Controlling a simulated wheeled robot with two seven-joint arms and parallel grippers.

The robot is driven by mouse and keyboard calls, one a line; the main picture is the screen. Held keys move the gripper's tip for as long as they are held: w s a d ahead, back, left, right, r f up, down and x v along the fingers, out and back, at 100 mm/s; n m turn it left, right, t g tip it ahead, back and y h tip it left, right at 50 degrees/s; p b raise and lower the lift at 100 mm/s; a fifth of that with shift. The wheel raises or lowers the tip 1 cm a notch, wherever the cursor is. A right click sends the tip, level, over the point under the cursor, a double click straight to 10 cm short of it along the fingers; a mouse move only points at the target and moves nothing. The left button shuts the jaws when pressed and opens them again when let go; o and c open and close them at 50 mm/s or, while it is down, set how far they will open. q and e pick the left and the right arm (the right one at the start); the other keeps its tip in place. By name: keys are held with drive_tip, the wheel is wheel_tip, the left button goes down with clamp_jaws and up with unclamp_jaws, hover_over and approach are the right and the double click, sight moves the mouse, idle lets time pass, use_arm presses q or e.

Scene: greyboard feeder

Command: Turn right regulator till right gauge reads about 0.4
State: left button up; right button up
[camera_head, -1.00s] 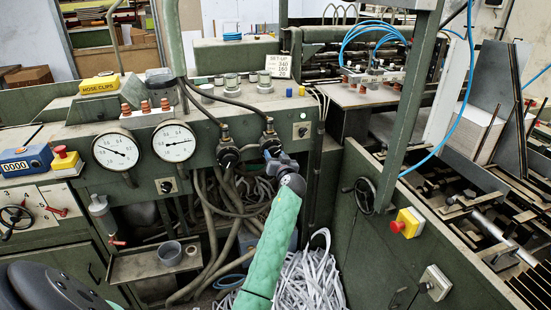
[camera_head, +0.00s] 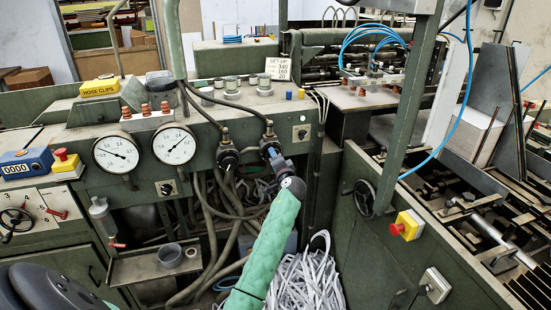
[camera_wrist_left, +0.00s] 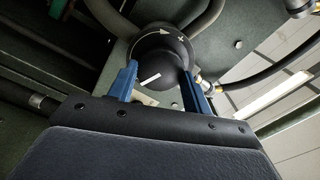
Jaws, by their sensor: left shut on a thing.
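The right regulator (camera_head: 269,147) is a black knob under the panel edge. It fills the upper middle of the left wrist view (camera_wrist_left: 163,45), with a white pointer line and a curved arrow to a plus sign. My left gripper (camera_wrist_left: 159,72) has its blue fingers shut on opposite sides of this knob. In the head view its green-sleeved arm reaches up to the gripper (camera_head: 274,158). The right gauge (camera_head: 174,145) is a white dial whose needle points up and right; its small figures are hard to read. My right gripper is not in view.
The left gauge (camera_head: 116,154) has its needle pointing right and slightly down. The left regulator (camera_head: 228,157) sits close beside the right one. Hoses (camera_head: 222,210) hang below both. A red-and-yellow stop button (camera_head: 406,225) is on the right panel.

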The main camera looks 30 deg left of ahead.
use_arm(q)
drive_tip(key=shift+m+p, duration=0.3)
drive_tip(key=shift+m, duration=0.7)
drive_tip(key=o, duration=0.9)
drive_tip(key=shift+d, duration=0.1)
drive_tip(key=shift+o, duration=0.3)
drive_tip(key=b+v, duration=0.3)
drive_tip(key=v, duration=0.4)
drive_tip(key=shift+s+d, duration=0.25)
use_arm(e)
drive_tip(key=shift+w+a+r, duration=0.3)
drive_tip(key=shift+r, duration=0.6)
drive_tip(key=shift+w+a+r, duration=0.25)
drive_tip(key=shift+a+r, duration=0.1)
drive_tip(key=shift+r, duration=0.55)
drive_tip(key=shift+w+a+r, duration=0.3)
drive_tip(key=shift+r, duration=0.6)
use_arm(q)
drive_tip(key=shift+f+n, duration=0.1)
drive_tip(key=shift+n, duration=0.3)
